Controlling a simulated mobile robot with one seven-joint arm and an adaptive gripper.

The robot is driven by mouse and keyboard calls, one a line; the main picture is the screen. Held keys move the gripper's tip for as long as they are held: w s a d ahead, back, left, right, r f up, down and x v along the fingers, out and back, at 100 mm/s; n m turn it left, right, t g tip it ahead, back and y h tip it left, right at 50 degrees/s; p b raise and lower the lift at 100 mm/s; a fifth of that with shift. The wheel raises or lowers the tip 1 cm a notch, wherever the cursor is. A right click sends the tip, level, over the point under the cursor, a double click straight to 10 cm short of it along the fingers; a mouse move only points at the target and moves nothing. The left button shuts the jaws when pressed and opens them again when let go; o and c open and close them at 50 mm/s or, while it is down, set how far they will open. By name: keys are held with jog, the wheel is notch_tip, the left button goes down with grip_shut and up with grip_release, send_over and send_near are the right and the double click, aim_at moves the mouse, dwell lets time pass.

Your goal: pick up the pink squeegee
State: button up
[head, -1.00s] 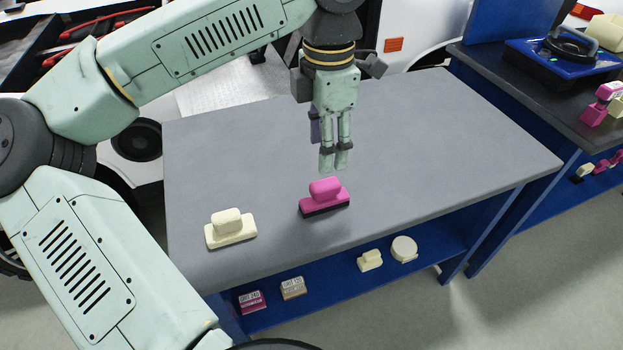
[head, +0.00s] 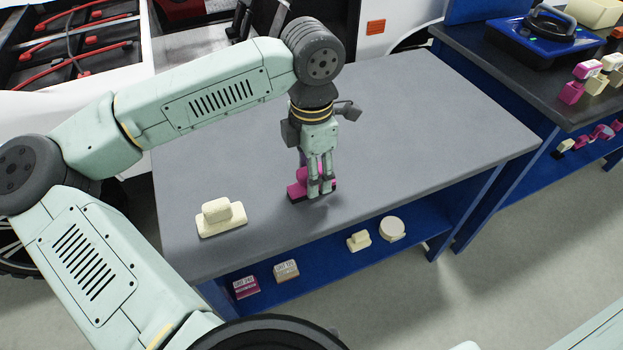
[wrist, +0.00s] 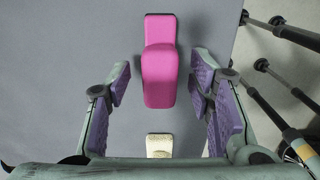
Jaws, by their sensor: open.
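The pink squeegee (head: 297,190) lies on the grey tabletop near the front edge, partly hidden behind my gripper in the head view. In the wrist view the pink squeegee (wrist: 160,70) shows its raised handle between and slightly ahead of the fingers. My gripper (head: 320,190) points down at it. In the wrist view my gripper (wrist: 162,100) is open, with a purple-padded finger on each side and a gap between each finger and the handle. Whether the fingertips reach down beside the handle is hard to tell.
A cream squeegee (head: 221,217) lies on the grey table (head: 420,130) to the left. Small boxes (head: 246,287) and cream items (head: 391,229) sit on the blue shelf below. A second bench (head: 490,75) stands at the right. The table's right half is clear.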

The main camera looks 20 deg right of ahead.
jog(key=shift+c, duration=0.3)
grip_shut()
jog(key=shift+r, duration=0.1)
dwell(0.4)
jog(key=shift+r, duration=0.55)
notch_tip(320, 180, up, 2)
jog(key=shift+r+b, duration=0.1)
jog(key=shift+b, duration=0.55)
jog(key=s+a+b, duration=0.1)
jog(key=s, duration=0.6)
jog(key=s+a+r+b, duration=0.1)
jog(key=s+a+b, duration=0.1)
jog(key=s, duration=0.6)
jog(key=shift+s+a+r, duration=0.25)
jog(key=shift+s+r, duration=0.05)
